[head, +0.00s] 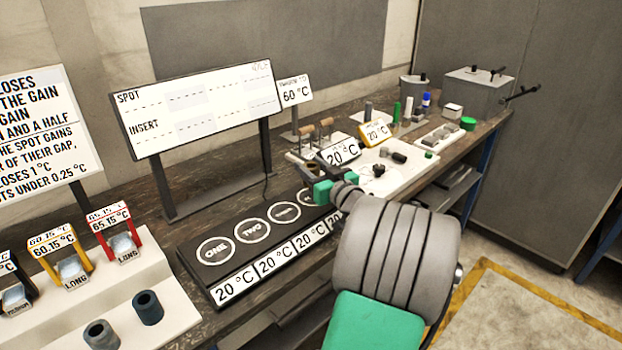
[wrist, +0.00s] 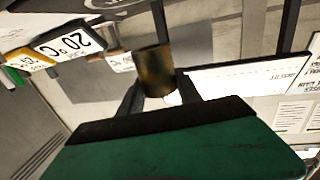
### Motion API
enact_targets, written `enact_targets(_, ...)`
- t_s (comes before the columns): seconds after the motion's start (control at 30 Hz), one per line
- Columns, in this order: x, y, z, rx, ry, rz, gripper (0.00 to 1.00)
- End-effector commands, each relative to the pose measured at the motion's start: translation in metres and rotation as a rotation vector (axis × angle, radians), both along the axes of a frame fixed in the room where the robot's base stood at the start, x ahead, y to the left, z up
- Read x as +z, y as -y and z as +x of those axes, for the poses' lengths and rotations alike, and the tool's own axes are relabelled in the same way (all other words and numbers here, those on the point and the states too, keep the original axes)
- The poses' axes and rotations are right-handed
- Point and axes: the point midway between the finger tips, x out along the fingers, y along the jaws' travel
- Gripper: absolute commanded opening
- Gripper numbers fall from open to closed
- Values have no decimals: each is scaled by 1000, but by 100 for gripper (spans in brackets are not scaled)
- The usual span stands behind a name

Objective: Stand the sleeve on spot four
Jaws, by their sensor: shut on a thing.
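My gripper (head: 327,182) is over the far right end of a dark plate (head: 205,275) with round marked spots. In the wrist view my gripper (wrist: 157,90) is shut on a short brown cylinder (wrist: 154,70), which looks like the sleeve. Spots one (head: 217,251), two (head: 253,231) and three (head: 284,212) are bare. Spot four (head: 307,198) is partly hidden by my gripper. I cannot tell the gap between the sleeve and the plate.
Two dark sleeves (head: 148,307) stand on a white board at front left. A display on posts (head: 205,105) rises behind the plate. A rack with wooden-handled tools (head: 310,140) and a 20 °C sign (head: 341,151) stand close behind my gripper. A white tray (head: 405,170) lies to the right.

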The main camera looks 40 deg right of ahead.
Motion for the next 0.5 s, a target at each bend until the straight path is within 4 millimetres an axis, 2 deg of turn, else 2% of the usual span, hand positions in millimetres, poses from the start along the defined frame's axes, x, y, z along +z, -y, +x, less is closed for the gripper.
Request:
enact_targets(0.23, -26, 16, 16, -2, 3, -1, 0)
enact_targets(0.37, -49, 15, 14, -3, 2, 0, 0)
enact_targets(0.5, -52, 15, 14, -3, 5, -5, 0)
